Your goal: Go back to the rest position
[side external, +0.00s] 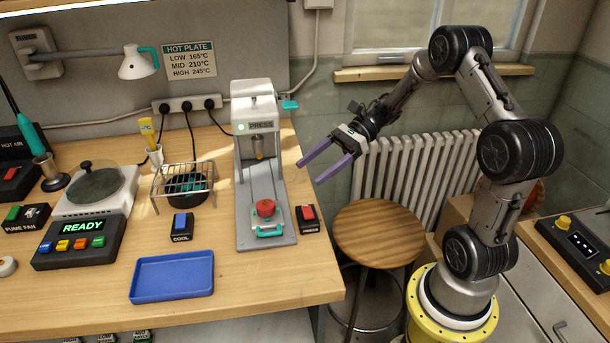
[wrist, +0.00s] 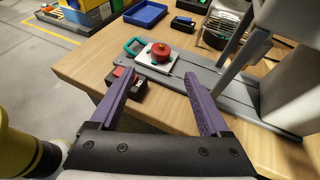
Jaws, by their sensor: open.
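My gripper (side external: 318,160) has two purple fingers, open and empty. In the side external view it hangs in the air to the right of the grey press (side external: 255,150), above the bench's right edge. In the wrist view the open fingers (wrist: 155,90) point over the bench toward the press base. A red round part (side external: 266,208) sits on a small teal-handled plate (side external: 268,229) on the press base. The red part also shows in the wrist view (wrist: 160,51). Nothing is between my fingers.
A press switch box (side external: 309,219) with a red button stands right of the press. A blue tray (side external: 172,277), a cool switch (side external: 181,227), a wire rack (side external: 183,183) and a hot plate (side external: 95,190) are further left. A round stool (side external: 379,234) stands beside the bench.

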